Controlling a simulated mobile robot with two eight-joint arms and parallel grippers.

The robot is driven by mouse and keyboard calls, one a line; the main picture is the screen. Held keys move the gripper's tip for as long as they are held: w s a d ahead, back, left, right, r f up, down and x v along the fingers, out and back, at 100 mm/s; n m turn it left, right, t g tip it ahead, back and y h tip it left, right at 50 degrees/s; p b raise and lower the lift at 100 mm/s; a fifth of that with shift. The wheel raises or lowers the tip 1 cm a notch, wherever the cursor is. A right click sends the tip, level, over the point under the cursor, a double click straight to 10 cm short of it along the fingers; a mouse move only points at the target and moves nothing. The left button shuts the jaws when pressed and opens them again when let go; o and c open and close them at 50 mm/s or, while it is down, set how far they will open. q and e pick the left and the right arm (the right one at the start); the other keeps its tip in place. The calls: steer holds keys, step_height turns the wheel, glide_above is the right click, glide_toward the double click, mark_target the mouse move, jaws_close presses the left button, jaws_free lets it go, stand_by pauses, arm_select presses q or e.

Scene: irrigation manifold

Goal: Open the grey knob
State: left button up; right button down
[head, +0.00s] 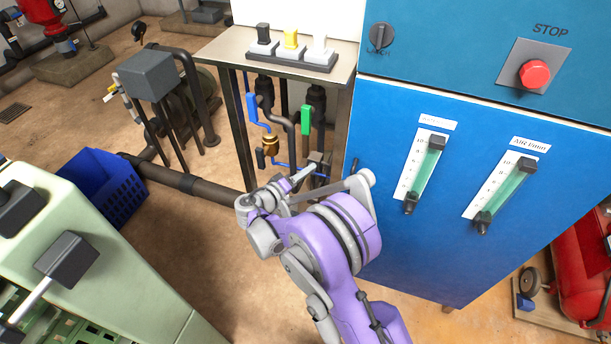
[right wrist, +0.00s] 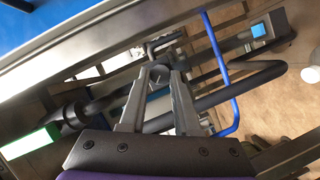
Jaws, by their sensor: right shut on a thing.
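The grey knob (right wrist: 158,73) shows in the right wrist view as a small dark round part between my fingertips. My right gripper (right wrist: 157,79) is shut on it, one grey finger on each side. In the head view my right gripper (head: 312,174) reaches in under the front of the steel bench, among the pipes. There my own arm and wrist hide much of the knob and fingers, so how far the knob is turned cannot be told. My left gripper is not in view.
Close to the gripper are a blue lever (head: 251,108), a green handle (head: 306,119) and a brass valve (head: 269,145). The steel bench (head: 222,47) is above. A blue cabinet (head: 400,260) stands right, a pale green machine (head: 120,270) left.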

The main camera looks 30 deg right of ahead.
arm_select(q)
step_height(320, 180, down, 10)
steer(key=b, duration=0.8)
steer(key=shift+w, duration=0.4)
arm_select(e)
steer(key=shift+f+n+t+h, duration=0.3)
steer(key=shift+n+h, duration=0.35)
steer(key=shift+n, duration=1.35)
steer(key=shift+f+n+t+h, duration=0.1)
steer(key=shift+n+t+h, duration=0.5)
steer(key=shift+n, duration=1.4)
steer(key=shift+f+n+t+h, duration=0.2)
steer(key=shift+n+h, duration=0.55)
steer(key=shift+n, duration=1.25)
steer(key=c, duration=0.6)
jaws_free()
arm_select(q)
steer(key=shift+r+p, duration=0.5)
arm_select(e)
steer(key=v, duration=1)
steer(key=shift+s+a+f, duration=0.15)
steer(key=shift+s+a, duration=0.05)
steer(key=shift+a, duration=0.1)
steer(key=shift+d, duration=0.1)
